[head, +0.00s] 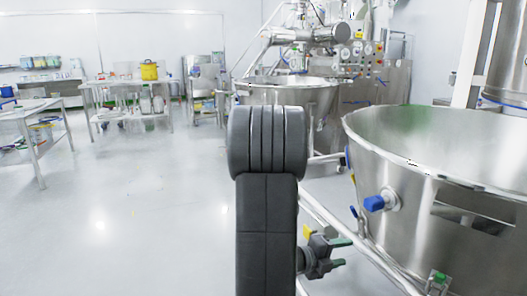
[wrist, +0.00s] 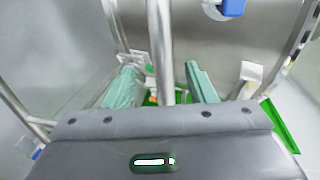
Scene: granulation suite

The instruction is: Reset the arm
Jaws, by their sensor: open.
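My gripper (head: 338,253) shows low in the head view, right of my dark grey arm, with two green fingers pointing right. In the wrist view my gripper (wrist: 161,72) has its two pale green fingers spread apart, with nothing held between them. A metal tube (wrist: 160,40) shows between the fingers in that picture; I cannot tell how far beyond them it lies. My arm stands upright in the middle of the head view and hides part of the floor and the background.
A large steel bowl (head: 440,190) with a blue-capped fitting (head: 375,203) stands close on the right, above metal tubes (head: 345,235). Another steel vessel (head: 290,95) stands behind my arm. Tables with a yellow pot (head: 149,70) are at the back left. The left floor (head: 130,210) is clear.

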